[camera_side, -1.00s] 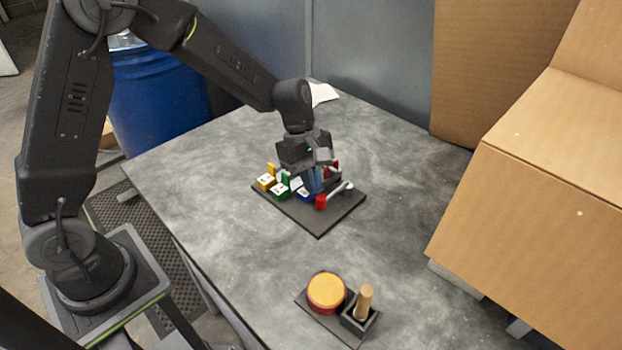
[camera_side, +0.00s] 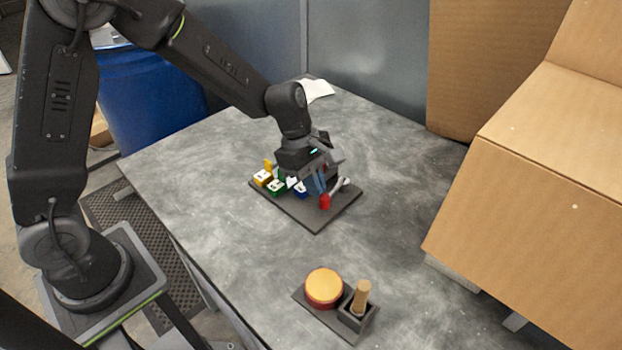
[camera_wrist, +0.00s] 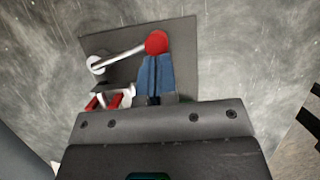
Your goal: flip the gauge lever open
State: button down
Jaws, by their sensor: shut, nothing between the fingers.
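The gauge lever is a thin silver arm (camera_wrist: 124,53) with a red knob (camera_wrist: 156,42) at its free end and a pale round pivot (camera_wrist: 96,64) at the other. In the side view the red knob (camera_side: 325,201) is near the front right edge of the dark board (camera_side: 318,220), and the pivot end (camera_side: 346,182) is behind it to the right. My gripper (camera_side: 321,192) points down over the board. Its blue fingers (camera_wrist: 155,57) are shut and empty, with the tips right at the knob, seemingly against it. My gripper hides part of the lever.
Yellow, green and blue blocks with white tops (camera_side: 277,186) stand on the board left of my gripper. A yellow-topped red button (camera_side: 324,287) and a wooden peg in a dark holder (camera_side: 361,297) stand nearer the front. A cardboard box (camera_side: 540,170) is on the right. Bare table lies between.

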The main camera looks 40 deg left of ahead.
jog(key=d+n+t, duration=0.1)
jog(key=d+n, duration=0.1)
jog(key=shift+d+n, duration=0.1)
jog(key=shift+n, duration=0.3)
jog(key=d+n, duration=0.1)
jog(key=d+n+t, duration=0.1)
jog(key=n, duration=0.1)
jog(key=shift+w+d+y, duration=0.2)
jog(key=shift+w+y, duration=0.2)
jog(key=shift+w+d+f, duration=0.1)
jog(key=shift+w+d, duration=0.5)
jog(key=shift+d, duration=0.3)
jog(key=shift+n, duration=0.3)
jog(key=s+a, duration=0.3)
jog(key=shift+r, duration=0.25)
jog(key=v, duration=0.9)
jog(key=shift+s+d+r, duration=0.2)
jog(key=shift+s+r, duration=0.1)
